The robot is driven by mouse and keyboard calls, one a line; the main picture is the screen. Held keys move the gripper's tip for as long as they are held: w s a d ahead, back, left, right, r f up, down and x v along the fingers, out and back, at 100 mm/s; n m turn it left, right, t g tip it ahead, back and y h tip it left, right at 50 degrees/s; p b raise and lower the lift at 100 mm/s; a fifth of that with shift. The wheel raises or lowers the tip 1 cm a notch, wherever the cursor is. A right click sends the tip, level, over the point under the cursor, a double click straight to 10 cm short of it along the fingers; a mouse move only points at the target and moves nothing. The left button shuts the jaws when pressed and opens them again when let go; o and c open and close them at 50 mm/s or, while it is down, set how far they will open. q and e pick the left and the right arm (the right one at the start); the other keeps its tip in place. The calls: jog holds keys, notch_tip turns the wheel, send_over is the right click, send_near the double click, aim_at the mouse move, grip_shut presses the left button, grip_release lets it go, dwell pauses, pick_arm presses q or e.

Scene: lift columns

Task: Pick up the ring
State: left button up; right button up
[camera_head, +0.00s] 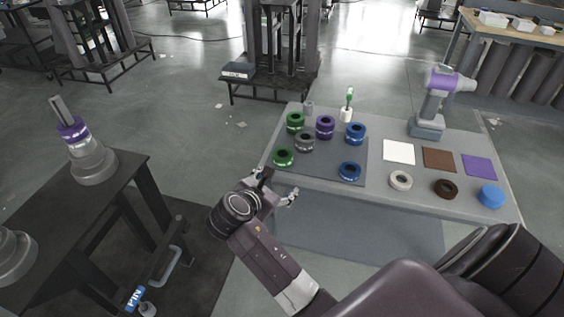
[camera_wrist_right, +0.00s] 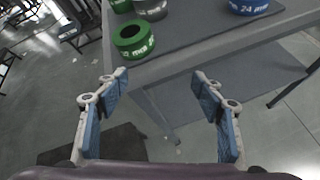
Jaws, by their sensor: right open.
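Several rings lie on the grey table (camera_head: 375,189). On its dark mat (camera_head: 320,172) are a near green ring (camera_head: 283,158), a far green ring (camera_head: 295,122), a grey ring (camera_head: 305,142), a purple ring (camera_head: 325,126), and two blue rings, one far (camera_head: 355,133) and one near (camera_head: 349,171). A white ring (camera_head: 400,180) and a brown ring (camera_head: 446,189) lie further right. My right gripper (camera_head: 276,184) is open and empty by the table's front left edge. In the right wrist view, the near green ring (camera_wrist_right: 133,40) is beyond the open fingers (camera_wrist_right: 160,80), apart from them. My left gripper is out of view.
A purple and grey drill (camera_head: 430,105) stands at the table's back. White, brown and purple squares (camera_head: 480,167) and a blue round piece (camera_head: 491,196) are at the right. A dark bench (camera_head: 110,190) at left carries a grey stand (camera_head: 93,165) with a purple band.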

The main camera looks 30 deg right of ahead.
aim_at(282, 156)
jog(key=w+d+r+n+h, duration=0.1)
jog(key=w+r+n+h, duration=0.15)
jog(key=w+r, duration=0.2)
jog(key=shift+n+t+y, duration=0.3)
jog(key=shift+n+y, duration=0.05)
jog(key=shift+n, duration=0.1)
jog(key=x, duration=0.6)
jog(key=shift+d+f, duration=0.1)
jog(key=shift+f, duration=0.35)
jog(key=shift+d+f, duration=0.15)
jog(key=shift+d, duration=0.05)
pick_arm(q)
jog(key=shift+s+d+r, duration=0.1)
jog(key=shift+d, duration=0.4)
pick_arm(e)
jog(key=shift+c, duration=0.7)
jog(key=c, duration=1.3)
